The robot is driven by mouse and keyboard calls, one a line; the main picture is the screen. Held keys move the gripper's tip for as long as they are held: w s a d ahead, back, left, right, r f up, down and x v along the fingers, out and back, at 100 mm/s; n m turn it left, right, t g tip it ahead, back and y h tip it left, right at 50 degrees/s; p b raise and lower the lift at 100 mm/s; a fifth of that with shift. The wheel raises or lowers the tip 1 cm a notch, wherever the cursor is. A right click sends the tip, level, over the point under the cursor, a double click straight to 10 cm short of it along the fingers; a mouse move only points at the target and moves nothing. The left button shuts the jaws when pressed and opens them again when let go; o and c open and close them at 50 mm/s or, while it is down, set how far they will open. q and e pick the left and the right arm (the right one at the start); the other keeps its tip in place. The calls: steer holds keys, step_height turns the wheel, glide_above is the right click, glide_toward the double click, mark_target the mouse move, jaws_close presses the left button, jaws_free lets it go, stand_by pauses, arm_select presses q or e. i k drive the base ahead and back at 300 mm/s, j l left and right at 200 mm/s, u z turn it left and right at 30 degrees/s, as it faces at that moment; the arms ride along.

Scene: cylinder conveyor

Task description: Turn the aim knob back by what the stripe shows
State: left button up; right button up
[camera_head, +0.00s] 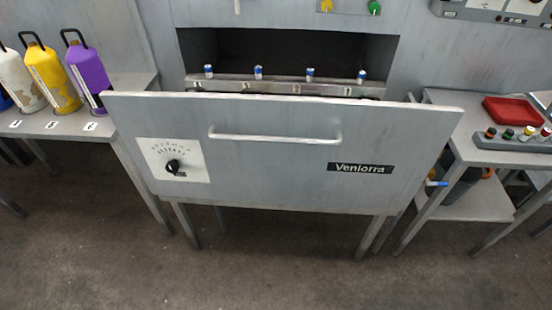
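The aim knob (173,166) appears to be the small black knob on a white dial plate (188,175) with an arc of scale marks above it. The plate sits at the lower left of a grey front panel (260,180). Where the knob points on the scale is too small to tell. Several small white-and-blue cylinders (258,72) stand upright in a row on a numbered rail (300,88) in the dark opening behind the panel. I cannot make out a stripe clearly. Neither of my grippers is in view.
The panel carries a long handle (275,138) and a "Veniorra" label (360,168). Purple (90,70) and yellow (50,78) containers stand on the left table. A red tray (512,111) and a row of coloured buttons (508,133) are at right. The floor in front is clear.

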mark_target(172, 167)
steer(key=i+l, duration=1.1)
steer(key=l, duration=0.2)
